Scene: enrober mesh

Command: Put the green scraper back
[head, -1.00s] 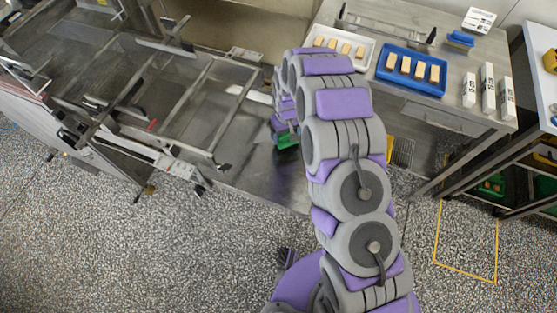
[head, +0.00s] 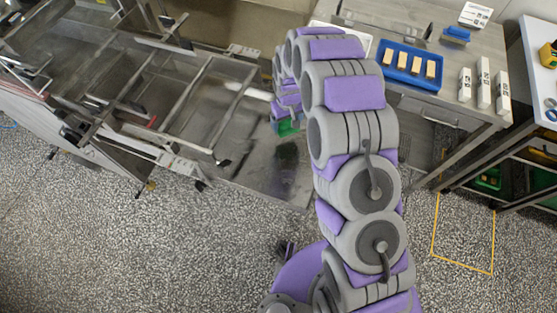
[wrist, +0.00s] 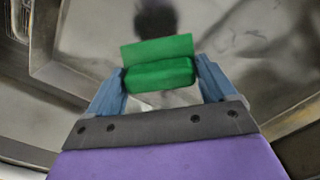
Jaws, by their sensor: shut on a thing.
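The green scraper (wrist: 160,70) sits between the two blue fingers of my gripper (wrist: 161,84) in the wrist view, and the gripper is shut on it. In the head view a small part of the green scraper (head: 288,128) shows below my gripper (head: 286,116), left of my arm. It is held over the grey metal surface (head: 245,160) beside the mesh frame. My arm hides part of the gripper in the head view. A dark blurred patch shows beyond the scraper in the wrist view.
A metal frame machine (head: 150,90) with bars stands at the left. A metal table (head: 470,60) at the upper right bears a blue tray (head: 391,72) of bars, a blue-handled tool (head: 456,35) and several white boxes. A yellow outline (head: 463,262) marks open floor at the right.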

